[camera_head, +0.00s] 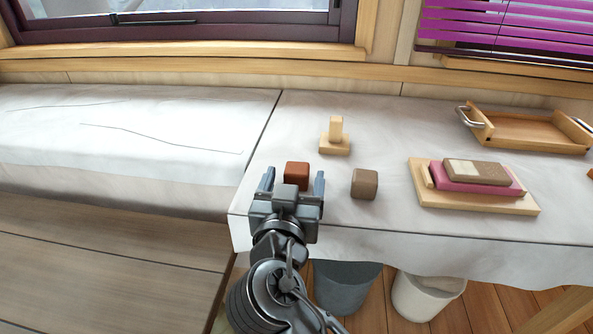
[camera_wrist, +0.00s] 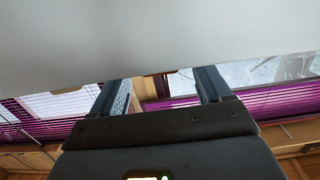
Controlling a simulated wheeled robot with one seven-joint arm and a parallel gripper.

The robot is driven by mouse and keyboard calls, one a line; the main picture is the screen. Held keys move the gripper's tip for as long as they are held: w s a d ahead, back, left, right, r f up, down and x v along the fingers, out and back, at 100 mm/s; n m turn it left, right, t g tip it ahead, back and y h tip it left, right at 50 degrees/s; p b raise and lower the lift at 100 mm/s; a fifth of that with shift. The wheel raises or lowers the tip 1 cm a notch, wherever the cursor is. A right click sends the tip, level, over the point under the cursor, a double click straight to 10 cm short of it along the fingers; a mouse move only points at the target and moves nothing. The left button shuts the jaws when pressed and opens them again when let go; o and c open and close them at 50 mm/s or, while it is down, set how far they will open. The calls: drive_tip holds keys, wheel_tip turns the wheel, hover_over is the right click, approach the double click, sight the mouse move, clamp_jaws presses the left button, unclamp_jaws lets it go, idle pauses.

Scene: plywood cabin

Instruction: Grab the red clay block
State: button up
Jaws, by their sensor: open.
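The red clay block (camera_head: 297,173) is a small reddish-brown cube on the white-covered table in the head view. My gripper (camera_head: 293,183) is open, its two fingers appearing on either side of the block in that view. The palm hides the block's lower front, and I cannot tell whether the fingers touch it. In the wrist view my gripper (camera_wrist: 158,88) shows two spread fingers, and I cannot make out the red block there.
A grey-brown cube (camera_head: 364,184) stands close to the right of my gripper. A wooden post on a base (camera_head: 335,146) stands behind. A board (camera_head: 520,207) with stacked pink and brown blocks, and a wooden tray (camera_head: 530,150), are farther right. Two bins stand below the front edge.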

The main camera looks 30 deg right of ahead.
drive_tip(key=shift+w+d, duration=0.4)
drive_tip(key=shift+w, duration=0.2)
drive_tip(key=shift+c, duration=0.2)
drive_tip(key=c, duration=1.1)
drive_tip(key=shift+c, duration=0.2)
